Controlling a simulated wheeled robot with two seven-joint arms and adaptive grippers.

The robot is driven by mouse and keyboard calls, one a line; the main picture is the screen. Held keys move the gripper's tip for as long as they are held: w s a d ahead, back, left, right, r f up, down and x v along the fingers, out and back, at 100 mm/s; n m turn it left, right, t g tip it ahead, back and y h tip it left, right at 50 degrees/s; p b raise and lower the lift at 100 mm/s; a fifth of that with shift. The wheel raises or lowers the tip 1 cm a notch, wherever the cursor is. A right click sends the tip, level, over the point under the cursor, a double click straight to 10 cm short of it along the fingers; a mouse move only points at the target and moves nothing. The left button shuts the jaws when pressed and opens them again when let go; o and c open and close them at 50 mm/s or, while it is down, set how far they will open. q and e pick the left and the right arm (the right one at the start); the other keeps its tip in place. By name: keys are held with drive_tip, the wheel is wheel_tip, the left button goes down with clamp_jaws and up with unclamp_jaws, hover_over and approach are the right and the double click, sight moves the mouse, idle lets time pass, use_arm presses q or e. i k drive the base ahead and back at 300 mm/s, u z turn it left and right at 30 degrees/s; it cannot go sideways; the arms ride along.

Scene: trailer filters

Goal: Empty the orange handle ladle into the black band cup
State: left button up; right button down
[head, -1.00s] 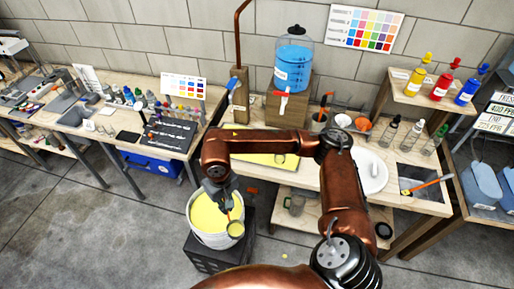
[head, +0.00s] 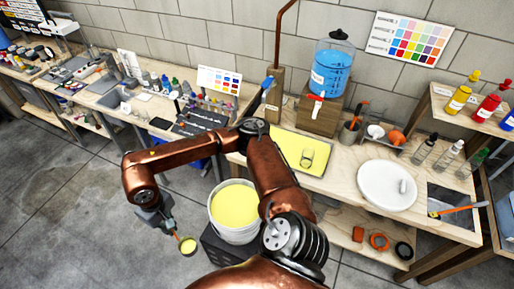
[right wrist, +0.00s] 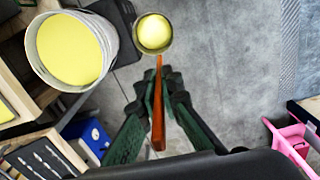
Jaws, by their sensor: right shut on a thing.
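My right gripper (head: 171,230) is shut on the orange handle of the ladle (head: 187,245). In the right wrist view, the gripper (right wrist: 160,90) holds the handle (right wrist: 158,110), and the ladle's round bowl (right wrist: 153,34) has yellow liquid in it. The ladle hangs over the floor, to the left of the white bucket (head: 234,232) of yellow liquid, apart from it. A clear cup (head: 307,157) stands on the yellow tray (head: 284,150) on the bench; I cannot make out a black band on it. My left gripper is out of view.
The bucket sits on a dark stand (head: 225,252). A blue-filled dispenser (head: 330,72) stands behind the tray, and a white round plate (head: 387,185) lies to its right. A dark rack of bottles (head: 205,122) is at the left. The floor at left is open.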

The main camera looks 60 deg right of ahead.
sight(307, 153)
drive_tip(key=u, duration=0.15)
drive_tip(key=k, duration=0.85)
drive_tip(key=z, duration=1.9)
drive_tip(key=i, duration=1)
